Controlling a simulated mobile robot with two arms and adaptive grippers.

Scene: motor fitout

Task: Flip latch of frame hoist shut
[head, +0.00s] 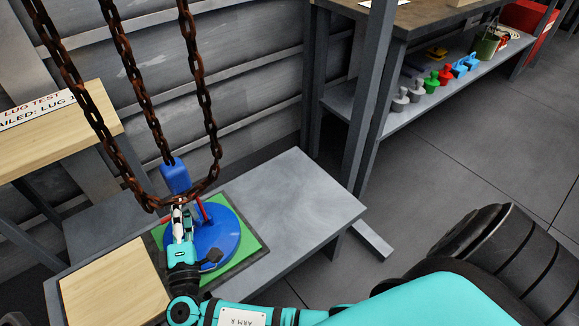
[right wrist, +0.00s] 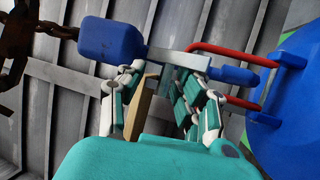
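The hoist hook has a blue block (head: 175,175) hanging on the rusty chain in the head view; the block is also large in the right wrist view (right wrist: 112,40). A grey metal bar (right wrist: 178,59) runs from the block toward the red handle (right wrist: 232,52) of the blue round part (head: 222,236). I cannot clearly make out the latch. My right gripper (head: 181,212) is just below the block, beside the handle. In the right wrist view its fingers (right wrist: 165,80) are apart, with the tips close to the grey bar; contact is unclear. My left gripper is out of view.
The blue part sits on a green mat (head: 257,240) on a grey table (head: 300,200). A wooden board (head: 115,285) lies at left. Rusty chains (head: 140,90) hang over the table. A shelf (head: 400,115) with coloured weights stands behind at right.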

